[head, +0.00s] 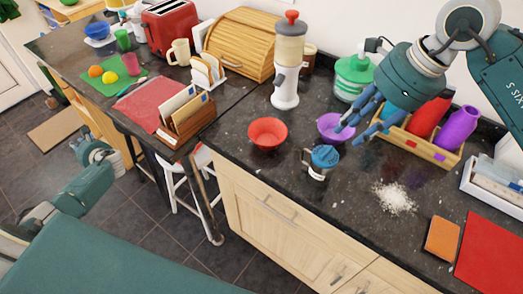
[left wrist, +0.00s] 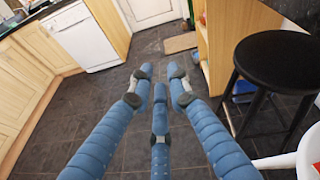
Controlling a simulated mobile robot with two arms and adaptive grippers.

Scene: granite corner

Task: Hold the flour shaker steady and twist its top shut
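The flour shaker (head: 322,162) stands on the dark counter near its front edge, with a metal-looking body, a blue top and a handle on its left. I cannot tell how far the top is turned. My right gripper (head: 352,122) reaches in from the upper right with its blue fingers spread. It is open and empty, above and to the right of the shaker, and partly covers the purple bowl. My left gripper (head: 101,154) is far left of the shaker, off the counter. In the left wrist view its fingers (left wrist: 160,82) are spread over the floor, empty.
A red bowl (head: 268,133) and a purple bowl (head: 332,129) stand close to the shaker. Spilled white powder (head: 394,198) lies to its right. A wooden crate (head: 432,151) holds bottles behind. A black stool (left wrist: 277,62) stands right in the left wrist view.

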